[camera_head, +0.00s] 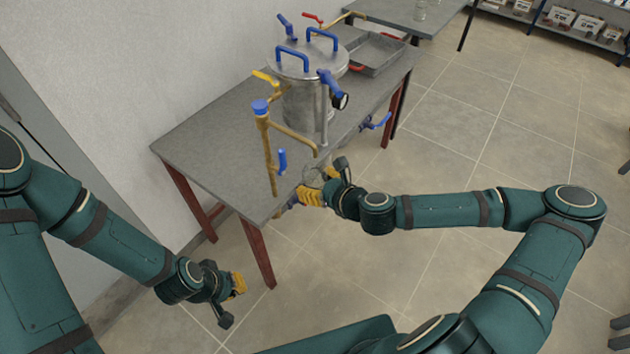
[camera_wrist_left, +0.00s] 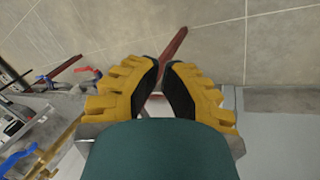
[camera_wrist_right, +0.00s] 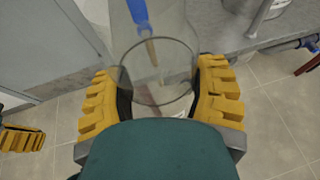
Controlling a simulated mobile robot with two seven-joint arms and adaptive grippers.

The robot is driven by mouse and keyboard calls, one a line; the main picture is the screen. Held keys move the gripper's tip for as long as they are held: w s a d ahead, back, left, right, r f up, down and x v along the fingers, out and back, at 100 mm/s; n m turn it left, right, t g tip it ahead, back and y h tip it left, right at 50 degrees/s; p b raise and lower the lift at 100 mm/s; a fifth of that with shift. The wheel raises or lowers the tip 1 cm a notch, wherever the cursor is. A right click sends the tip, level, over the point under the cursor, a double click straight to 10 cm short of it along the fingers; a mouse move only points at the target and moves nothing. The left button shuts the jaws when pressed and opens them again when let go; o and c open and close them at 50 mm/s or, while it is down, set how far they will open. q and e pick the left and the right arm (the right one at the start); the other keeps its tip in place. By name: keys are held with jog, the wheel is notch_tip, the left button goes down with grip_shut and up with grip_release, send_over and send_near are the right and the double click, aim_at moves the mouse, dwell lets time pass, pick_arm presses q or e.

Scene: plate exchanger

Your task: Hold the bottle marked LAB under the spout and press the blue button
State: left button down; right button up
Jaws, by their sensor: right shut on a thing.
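My right gripper (camera_head: 318,188) is shut on a clear glass bottle (camera_head: 313,176) beside the table's front edge. The right wrist view shows the bottle's round rim (camera_wrist_right: 158,102) between the fingers (camera_wrist_right: 160,100); no LAB marking is readable. A brass pipe (camera_head: 290,136) reaches over toward the bottle, its end just above it in the head view; exact alignment is unclear. A round blue top (camera_head: 260,106), seemingly the button, caps the upright brass pipe. My left gripper (camera_head: 238,284) is empty, low in front of the table; its fingertips (camera_wrist_left: 161,65) nearly meet.
A metal vessel (camera_head: 300,95) with blue handles stands on the grey table (camera_head: 205,150). A blue lever (camera_head: 282,161) hangs by the pipe. A metal tray (camera_head: 375,54) lies behind. A wall (camera_head: 130,60) borders the left; open floor lies right.

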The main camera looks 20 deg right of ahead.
dwell(0.3)
pick_arm(q)
jog(key=w+d+r+t, duration=0.1)
jog(key=w+d+r, duration=0.1)
jog(key=w+r, duration=0.5)
jog(key=w+d+r+n+t, duration=0.1)
jog(key=w+d+r+t, duration=0.15)
jog(key=w, duration=0.75)
jog(key=w+d+r, duration=0.1)
jog(key=w+r, duration=0.5)
jog(key=w, duration=0.3)
notch_tip(320, 180, up, 27)
jog(key=m+h, duration=0.1)
jog(key=m, duration=0.1)
send_over(260, 108)
jog(key=w+d, duration=0.2)
jog(key=shift+a, duration=0.25)
jog(key=shift+f, duration=4.4)
